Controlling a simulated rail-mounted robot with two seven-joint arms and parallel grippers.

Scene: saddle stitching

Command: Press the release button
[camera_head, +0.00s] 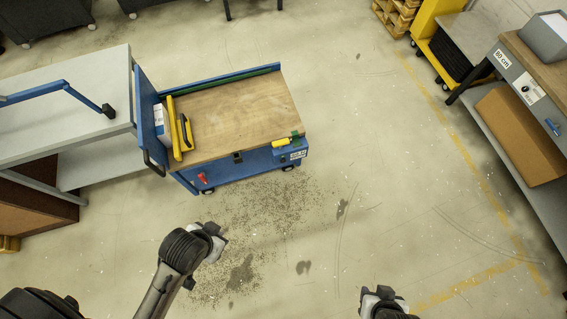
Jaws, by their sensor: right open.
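I cannot make out a release button for certain. A blue cart (243,168) with a wooden top stands left of centre. A small red part (202,178) and a dark square part (238,157) show on its near side. My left gripper (213,240) is above the floor in front of the cart, touching nothing, and its jaws are not clear. My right gripper (382,294) is open and apart from everything at the bottom edge, right of centre.
A yellow-and-black tool (184,132) lies at the cart's left end and a yellow object (281,142) at its right corner. A grey table (75,95) stands left. A workbench with a cardboard box (520,135) stands right. The floor between is clear.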

